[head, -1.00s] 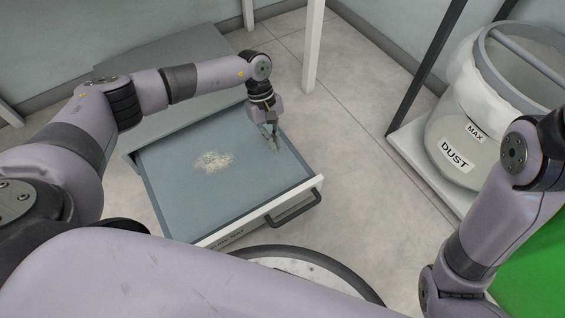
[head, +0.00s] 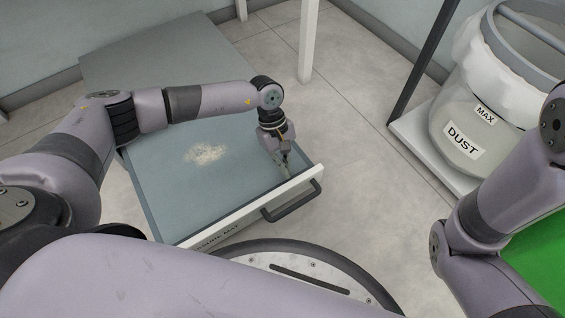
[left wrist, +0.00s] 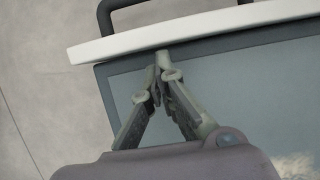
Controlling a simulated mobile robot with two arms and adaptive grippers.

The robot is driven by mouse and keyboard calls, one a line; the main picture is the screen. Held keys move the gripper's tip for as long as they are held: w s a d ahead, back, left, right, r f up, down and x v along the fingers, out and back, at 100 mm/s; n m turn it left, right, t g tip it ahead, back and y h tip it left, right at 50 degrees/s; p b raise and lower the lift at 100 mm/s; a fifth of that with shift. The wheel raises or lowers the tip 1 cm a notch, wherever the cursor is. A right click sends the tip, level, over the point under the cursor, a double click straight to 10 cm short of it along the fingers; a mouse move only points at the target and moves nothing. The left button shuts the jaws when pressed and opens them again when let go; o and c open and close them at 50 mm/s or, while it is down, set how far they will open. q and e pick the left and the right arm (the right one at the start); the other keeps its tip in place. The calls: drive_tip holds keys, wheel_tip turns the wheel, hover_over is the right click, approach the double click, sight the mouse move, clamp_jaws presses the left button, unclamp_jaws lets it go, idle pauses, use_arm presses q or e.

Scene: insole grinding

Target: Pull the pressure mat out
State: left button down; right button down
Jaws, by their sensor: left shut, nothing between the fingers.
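The pressure mat drawer (head: 160,190) stands pulled out of its low grey housing (head: 150,60) in the head view. Its flat blue-grey top carries a patch of pale dust (head: 206,153). A white front panel (head: 250,207) has a dark bar handle (head: 292,201) on its outer side. My left gripper (head: 284,174) is shut and empty, pointing down inside the drawer's front right corner. In the left wrist view its fingertips (left wrist: 162,62) are close to the inner side of the white front panel (left wrist: 190,28); touching cannot be told. My right gripper is out of view.
A dust bin (head: 470,120) with a clear bag stands on a white base at the right. A white post (head: 308,40) rises behind the drawer. A green surface (head: 540,265) is at lower right. Tiled floor between drawer and bin is clear.

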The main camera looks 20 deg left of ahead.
sight(296, 184)
use_arm(q)
drive_tip(key=shift+s+d+r, duration=0.1)
drive_tip(key=shift+s+d, duration=0.1)
drive_tip(key=shift+d, duration=0.1)
drive_tip(key=s+d+p, duration=0.2)
drive_tip(key=d, duration=0.1)
drive_tip(key=shift+s+d, duration=0.2)
drive_tip(key=shift+s, duration=0.1)
drive_tip(key=shift+w+a+r, duration=0.1)
drive_tip(key=shift+a+r, duration=0.05)
drive_tip(key=shift+r, duration=0.05)
drive_tip(key=v, duration=1.1)
drive_tip(key=shift+r, duration=0.2)
